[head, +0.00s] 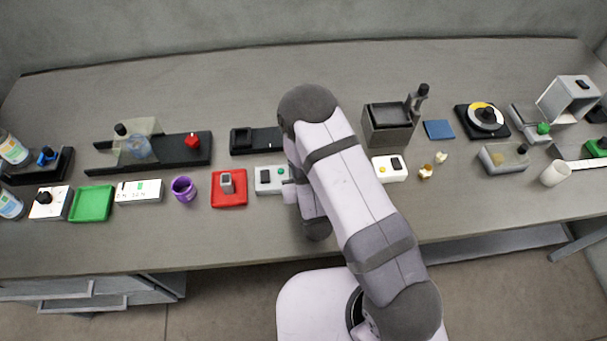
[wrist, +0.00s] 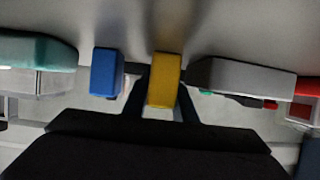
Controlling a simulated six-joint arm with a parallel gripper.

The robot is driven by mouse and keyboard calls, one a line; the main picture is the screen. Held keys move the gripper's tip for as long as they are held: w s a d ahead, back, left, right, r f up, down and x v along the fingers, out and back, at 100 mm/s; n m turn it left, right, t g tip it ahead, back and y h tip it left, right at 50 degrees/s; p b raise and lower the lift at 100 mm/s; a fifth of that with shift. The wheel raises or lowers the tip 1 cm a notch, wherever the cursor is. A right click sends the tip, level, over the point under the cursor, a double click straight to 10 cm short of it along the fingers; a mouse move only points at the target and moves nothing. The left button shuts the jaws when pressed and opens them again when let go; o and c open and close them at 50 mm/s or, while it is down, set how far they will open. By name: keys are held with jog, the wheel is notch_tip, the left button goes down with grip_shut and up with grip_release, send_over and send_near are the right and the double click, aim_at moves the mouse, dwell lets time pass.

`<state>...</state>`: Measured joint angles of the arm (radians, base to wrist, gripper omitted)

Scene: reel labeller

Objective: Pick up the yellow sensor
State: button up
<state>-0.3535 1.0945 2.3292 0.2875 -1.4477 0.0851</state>
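The yellow sensor (wrist: 164,80) is a small upright block in the middle of the wrist view. The two dark fingers of my gripper (wrist: 163,95) stand one on each side of it, close against its sides with no clear gap. The gripper looks shut on it. The sensor seems to be at or very near the grey table surface; I cannot tell if it is lifted. In the head view my arm hides both the sensor and the gripper.
A blue block (wrist: 106,72) stands just left of the left finger, and a grey box (wrist: 242,78) just right of the sensor. A teal-topped item (wrist: 36,50) is further left. In the head view, a red tray (head: 229,199) and a white button box (head: 390,176) flank my arm.

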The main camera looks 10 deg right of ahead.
grip_shut()
jog(key=shift+r, duration=0.2)
notch_tip(320, 180, up, 10)
jog(key=b, duration=0.1)
jog(key=shift+f, duration=0.2)
dwell(0.4)
